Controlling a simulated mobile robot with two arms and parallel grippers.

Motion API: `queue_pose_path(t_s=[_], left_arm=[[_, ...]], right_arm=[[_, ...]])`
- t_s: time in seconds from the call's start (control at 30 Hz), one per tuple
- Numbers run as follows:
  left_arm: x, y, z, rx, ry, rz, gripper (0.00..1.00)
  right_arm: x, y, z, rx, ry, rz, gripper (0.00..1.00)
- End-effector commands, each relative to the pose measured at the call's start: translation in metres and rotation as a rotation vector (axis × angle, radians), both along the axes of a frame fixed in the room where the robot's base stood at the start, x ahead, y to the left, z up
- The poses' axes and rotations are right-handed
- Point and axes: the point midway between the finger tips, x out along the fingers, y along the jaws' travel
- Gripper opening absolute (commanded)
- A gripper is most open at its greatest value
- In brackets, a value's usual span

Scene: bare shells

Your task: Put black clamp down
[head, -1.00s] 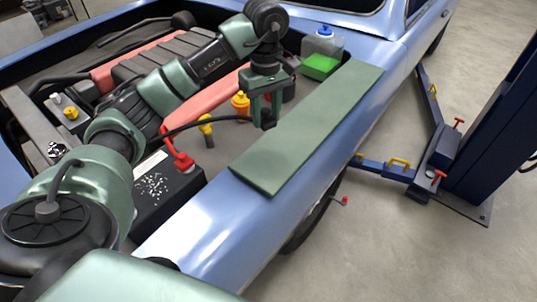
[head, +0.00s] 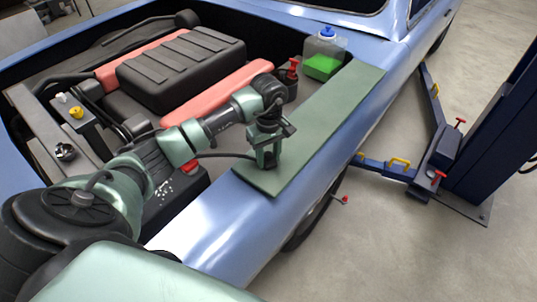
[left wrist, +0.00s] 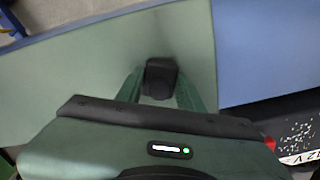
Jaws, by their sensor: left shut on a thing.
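My left gripper (head: 267,158) is shut on the black clamp (left wrist: 161,78), which shows as a dark block between the fingertips in the left wrist view. The gripper points down over the near end of the green fender mat (head: 335,110); the mat also shows in the left wrist view (left wrist: 75,75). The clamp is at or just above the mat; I cannot tell whether it touches. In the head view the gripper mostly hides the clamp. A black cable (head: 222,156) runs left from it. My right gripper is not in view.
A black battery (head: 183,190) sits in the engine bay, partly hidden by my left arm. A bottle with green fluid (head: 322,62) stands near the mat's far end. The mat beyond my gripper is bare. A blue lift post (head: 500,130) stands at the right.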

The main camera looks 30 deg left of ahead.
Motion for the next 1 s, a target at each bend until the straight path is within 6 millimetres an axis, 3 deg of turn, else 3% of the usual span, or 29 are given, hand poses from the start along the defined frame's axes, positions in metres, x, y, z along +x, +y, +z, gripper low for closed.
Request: queue_pose_path(t_s=[0.23,0.27,0.33,0.77,1.0], left_arm=[[0.000,0.000,-0.004,0.000,0.000,-0.001,0.00],[0.000,0.000,-0.003,0.000,0.000,-0.001,0.43],[0.000,0.000,-0.002,0.000,0.000,-0.001,0.59],[0.001,0.000,0.005,0.000,-0.002,0.000,0.59],[0.002,0.001,0.051,0.002,-0.007,-0.001,0.59]], right_arm=[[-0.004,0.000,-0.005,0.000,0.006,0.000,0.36],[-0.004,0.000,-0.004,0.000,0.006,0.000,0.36],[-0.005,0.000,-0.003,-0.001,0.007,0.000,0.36],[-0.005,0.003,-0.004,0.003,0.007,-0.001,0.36],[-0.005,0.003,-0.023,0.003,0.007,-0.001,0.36]])
